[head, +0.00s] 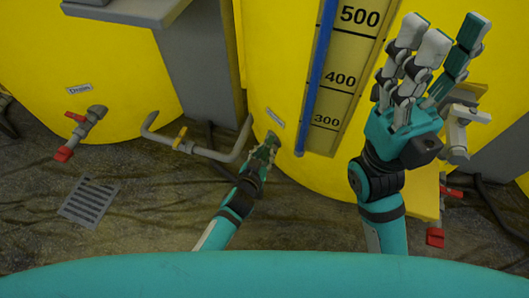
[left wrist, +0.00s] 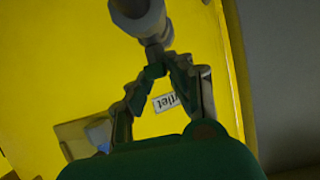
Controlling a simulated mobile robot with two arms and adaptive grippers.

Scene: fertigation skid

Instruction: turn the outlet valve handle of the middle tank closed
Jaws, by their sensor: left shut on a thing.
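The middle tank (head: 275,60) is yellow, with a blue-edged level gauge (head: 340,75) on its front. In the left wrist view a grey outlet valve (left wrist: 140,14) stands out from the yellow wall, near a white label reading "utlet" in part (left wrist: 165,102). My left gripper (head: 268,145) is low at the front of this tank. Its fingertips (left wrist: 155,62) come together at the end of the grey valve, shut on its handle. The handle itself is mostly hidden by the fingers, so its angle cannot be told. My right gripper (head: 437,45) is raised, open and empty, before the tank's right side.
A bent grey pipe (head: 205,152) with a yellow fitting lies just left of my left gripper. A red-handled drain valve (head: 82,132) is on the left tank (head: 85,80). Another red-handled valve (head: 437,232) is at lower right. A floor grate (head: 90,202) lies at left.

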